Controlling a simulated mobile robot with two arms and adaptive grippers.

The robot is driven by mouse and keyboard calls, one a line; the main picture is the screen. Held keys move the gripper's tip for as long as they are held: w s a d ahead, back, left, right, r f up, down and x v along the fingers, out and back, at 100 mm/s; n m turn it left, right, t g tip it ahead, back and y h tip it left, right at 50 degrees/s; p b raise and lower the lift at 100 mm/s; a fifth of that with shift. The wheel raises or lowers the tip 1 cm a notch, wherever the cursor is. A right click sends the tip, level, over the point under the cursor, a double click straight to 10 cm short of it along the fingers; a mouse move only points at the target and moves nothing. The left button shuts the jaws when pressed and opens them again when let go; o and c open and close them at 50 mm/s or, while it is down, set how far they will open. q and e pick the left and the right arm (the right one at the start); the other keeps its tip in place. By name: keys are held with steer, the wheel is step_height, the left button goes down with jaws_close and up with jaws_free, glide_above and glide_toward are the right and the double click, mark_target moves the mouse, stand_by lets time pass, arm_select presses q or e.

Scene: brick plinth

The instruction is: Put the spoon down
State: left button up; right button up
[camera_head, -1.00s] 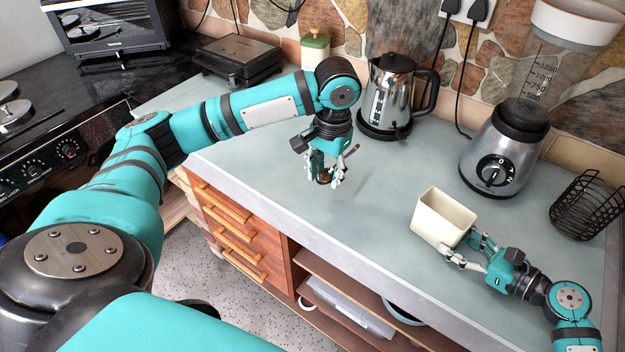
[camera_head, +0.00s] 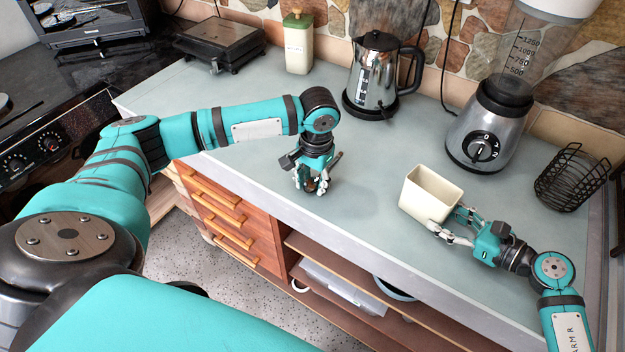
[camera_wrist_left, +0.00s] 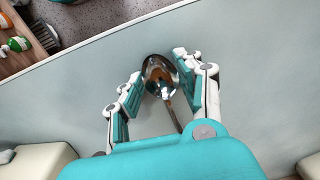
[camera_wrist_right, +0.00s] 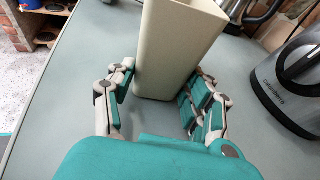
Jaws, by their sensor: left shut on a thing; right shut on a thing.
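My left gripper (camera_head: 312,188) is low over the counter, left of the cream container, and shut on the spoon. The spoon's shiny metal bowl (camera_wrist_left: 158,74) shows between the fingers in the left wrist view, and its thin handle runs back toward the palm. In the head view the fingers hide most of the spoon. I cannot tell whether it touches the counter. My right gripper (camera_head: 448,226) is shut on the cream, open-topped square container (camera_head: 428,200), which stands upright on the counter. The container also fills the upper middle of the right wrist view (camera_wrist_right: 175,50).
The grey-green counter (camera_head: 370,165) is clear around the left gripper. A kettle (camera_head: 372,75) stands behind, a blender (camera_head: 483,130) and a black wire basket (camera_head: 570,180) to the right. A lidded canister (camera_head: 298,48) and a dark appliance (camera_head: 220,42) are at the back left.

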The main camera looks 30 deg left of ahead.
arm_select(q)
steer(key=shift+f, duration=0.25)
steer(key=shift+s+f, duration=0.15)
steer(key=o, duration=0.9)
steer(key=shift+f, duration=0.15)
steer(key=shift+o, duration=1)
steer(key=shift+d+f, duration=0.1)
